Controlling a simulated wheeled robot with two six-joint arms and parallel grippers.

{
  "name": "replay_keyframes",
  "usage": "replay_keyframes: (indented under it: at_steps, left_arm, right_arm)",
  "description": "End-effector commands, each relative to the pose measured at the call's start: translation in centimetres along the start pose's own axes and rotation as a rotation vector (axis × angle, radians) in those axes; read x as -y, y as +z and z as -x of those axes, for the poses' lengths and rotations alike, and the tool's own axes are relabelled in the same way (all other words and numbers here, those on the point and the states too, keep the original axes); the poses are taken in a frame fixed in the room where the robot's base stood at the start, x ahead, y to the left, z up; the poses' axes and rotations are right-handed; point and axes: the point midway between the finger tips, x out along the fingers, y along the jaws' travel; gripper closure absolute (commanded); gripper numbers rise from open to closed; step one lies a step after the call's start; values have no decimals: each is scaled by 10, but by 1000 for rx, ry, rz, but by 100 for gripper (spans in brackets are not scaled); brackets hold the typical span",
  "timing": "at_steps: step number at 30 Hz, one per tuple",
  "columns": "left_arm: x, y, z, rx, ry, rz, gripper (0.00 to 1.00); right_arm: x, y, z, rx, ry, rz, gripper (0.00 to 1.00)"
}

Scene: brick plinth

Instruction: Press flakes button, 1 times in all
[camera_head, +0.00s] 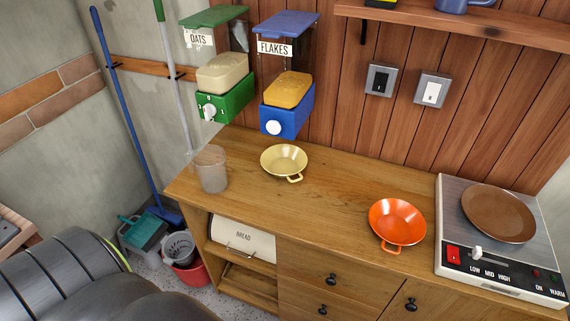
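The flakes dispenser (287,91) hangs on the wood-panelled wall, with a blue lid, a "FLAKES" label and yellow-orange contents. Its round white button (273,128) sits on the front of the blue base. Nothing touches the button. A cream bowl (284,159) with one handle stands on the counter below and slightly right of the button, and looks empty. To the left hangs the green oats dispenser (221,74) with a white knob (209,112). Neither of my grippers shows in this view.
The wooden counter (325,205) is clear between the cream bowl and an orange pan (397,222). A clear cup (211,170) stands at its left end. A hotplate (482,260) with a brown plate is at the right. Two switches (381,79) are on the wall.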

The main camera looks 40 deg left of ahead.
Motion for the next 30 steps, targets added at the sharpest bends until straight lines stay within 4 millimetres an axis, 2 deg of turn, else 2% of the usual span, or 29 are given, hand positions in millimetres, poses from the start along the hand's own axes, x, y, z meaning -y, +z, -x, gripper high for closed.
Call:
replay_keyframes:
  at_steps: [2,9,30]
  left_arm:
    - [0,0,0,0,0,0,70]
    - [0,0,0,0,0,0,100]
    - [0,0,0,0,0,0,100]
  right_arm:
    - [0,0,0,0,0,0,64]
    - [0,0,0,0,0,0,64]
    - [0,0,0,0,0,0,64]
